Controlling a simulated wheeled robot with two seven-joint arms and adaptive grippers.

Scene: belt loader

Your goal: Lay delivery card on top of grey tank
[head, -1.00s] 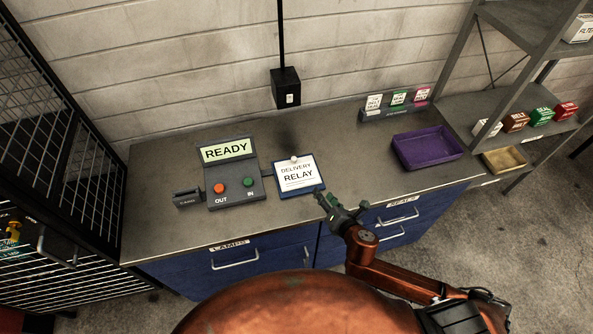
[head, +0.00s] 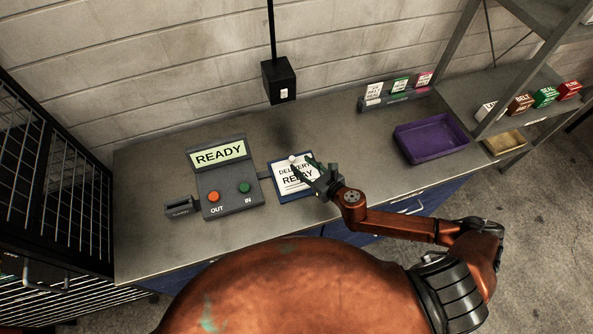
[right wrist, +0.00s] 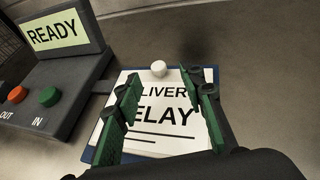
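The delivery card, white with "DELIVERY RELAY" in black, a blue border and a small white knob (right wrist: 158,69) at its far edge, lies on the counter. The card (head: 288,185) is right of the READY console. My right gripper (head: 302,168) is over the card. In the right wrist view its green fingers (right wrist: 160,85) are spread apart, with the knob beyond and between their tips, not gripped. The fingers hide part of the lettering. The grey tank and my left gripper do not show.
The console (head: 221,178) with orange and green buttons stands left of the card. A purple tray (head: 430,138) sits at the right of the counter (head: 350,135). A black box (head: 279,80) hangs on a pole behind. A wire cage (head: 45,190) is at the left.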

